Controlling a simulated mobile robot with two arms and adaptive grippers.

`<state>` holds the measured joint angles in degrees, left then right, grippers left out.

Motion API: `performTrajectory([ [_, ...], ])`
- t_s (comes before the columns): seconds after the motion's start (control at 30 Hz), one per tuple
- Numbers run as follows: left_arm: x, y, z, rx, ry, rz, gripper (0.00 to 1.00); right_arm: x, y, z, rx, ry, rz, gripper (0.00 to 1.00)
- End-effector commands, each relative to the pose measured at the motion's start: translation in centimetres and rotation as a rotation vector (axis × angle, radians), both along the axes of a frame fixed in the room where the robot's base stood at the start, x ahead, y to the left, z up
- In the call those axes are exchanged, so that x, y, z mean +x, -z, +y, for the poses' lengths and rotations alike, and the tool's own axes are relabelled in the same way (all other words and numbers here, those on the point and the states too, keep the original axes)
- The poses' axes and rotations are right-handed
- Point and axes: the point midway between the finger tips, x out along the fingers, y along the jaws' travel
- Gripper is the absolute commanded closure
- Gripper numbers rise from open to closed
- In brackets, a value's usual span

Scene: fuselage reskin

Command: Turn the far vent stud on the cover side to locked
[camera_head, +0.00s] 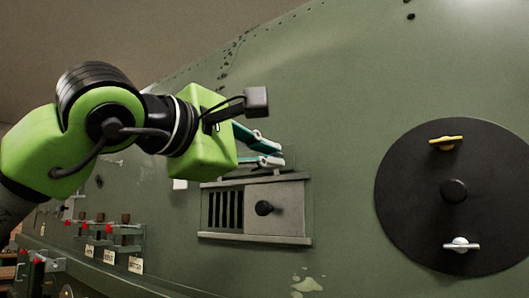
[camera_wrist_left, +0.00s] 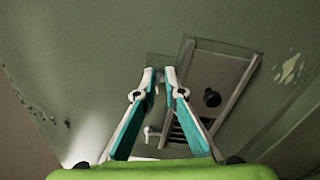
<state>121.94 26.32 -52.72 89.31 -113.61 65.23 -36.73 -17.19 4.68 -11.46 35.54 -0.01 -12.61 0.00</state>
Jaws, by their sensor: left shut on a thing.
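The vent (camera_head: 222,210) is a framed panel on the green fuselage wall, with dark slats on the left and a grey sliding cover (camera_head: 284,208) with a black knob (camera_head: 264,208) on the right. It also shows tilted in the left wrist view (camera_wrist_left: 229,68). My left gripper (camera_head: 272,150) is at the vent's upper edge on the cover side. Its teal fingers (camera_wrist_left: 160,73) close on the far vent stud, which they mostly hide; its turn position cannot be read. A small pale fitting (camera_wrist_left: 148,131) shows near the slatted end. My right gripper is out of view.
A black round disc (camera_head: 410,190) with a yellow wing handle (camera_head: 446,142), a pale wing handle (camera_head: 461,245) and a centre knob is on the wall at right. Tagged fittings with red parts (camera_head: 109,229) line a ledge at lower left. The wall between vent and disc is clear.

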Motion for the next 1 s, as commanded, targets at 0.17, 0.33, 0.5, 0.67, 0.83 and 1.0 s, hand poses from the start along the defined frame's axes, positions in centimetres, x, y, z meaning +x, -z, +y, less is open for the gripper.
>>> performTrajectory([
  [0.17,0.26,1.97,-0.75,0.118,0.01,-0.035,1.0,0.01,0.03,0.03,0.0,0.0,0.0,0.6],
  [0.33,0.33,2.08,-0.66,0.18,0.009,-0.08,1.0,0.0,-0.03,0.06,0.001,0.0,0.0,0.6],
  [0.5,0.36,2.16,-0.61,0.215,0.009,-0.106,1.0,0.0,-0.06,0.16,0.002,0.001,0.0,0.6],
  [0.67,0.37,2.18,-0.6,0.228,0.009,-0.115,1.0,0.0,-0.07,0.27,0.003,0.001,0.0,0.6],
  [0.83,0.37,2.19,-0.6,0.23,0.009,-0.117,1.0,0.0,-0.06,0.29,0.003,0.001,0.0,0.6],
  [1.0,0.37,2.19,-0.6,0.23,0.009,-0.117,1.0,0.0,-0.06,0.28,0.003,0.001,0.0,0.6],
])
